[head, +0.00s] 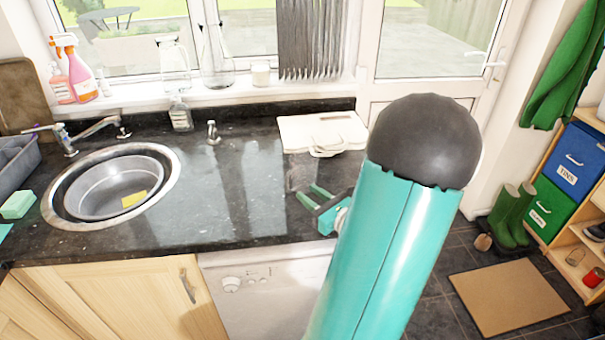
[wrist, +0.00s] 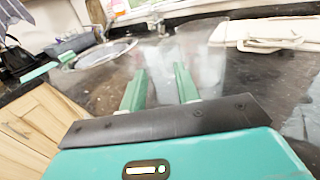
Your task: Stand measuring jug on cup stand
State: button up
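A clear, see-through vessel, which looks like the measuring jug (wrist: 205,58), stands on the dark counter just beyond my gripper in the wrist view. In the head view it is only a faint shape (head: 299,176) by the fingertips. My gripper (head: 308,195) is low over the counter's front part, its two green fingers apart and pointing at the vessel. In the wrist view the fingers (wrist: 158,75) have a clear gap; I cannot tell whether either touches the vessel. I cannot make out the cup stand for certain.
A white board (head: 300,133) with a pale looped item (head: 328,149) lies at the counter's back right. The sink (head: 110,185) with a yellow sponge (head: 134,199) is at left. Clear glassware (head: 217,60) and spray bottles (head: 80,75) line the windowsill. The middle counter is free.

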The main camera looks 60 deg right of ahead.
aim_at(288, 180)
jog(key=x, duration=0.9)
jog(key=shift+w+f, duration=0.1)
jog(key=shift+w, duration=0.25)
grip_shut()
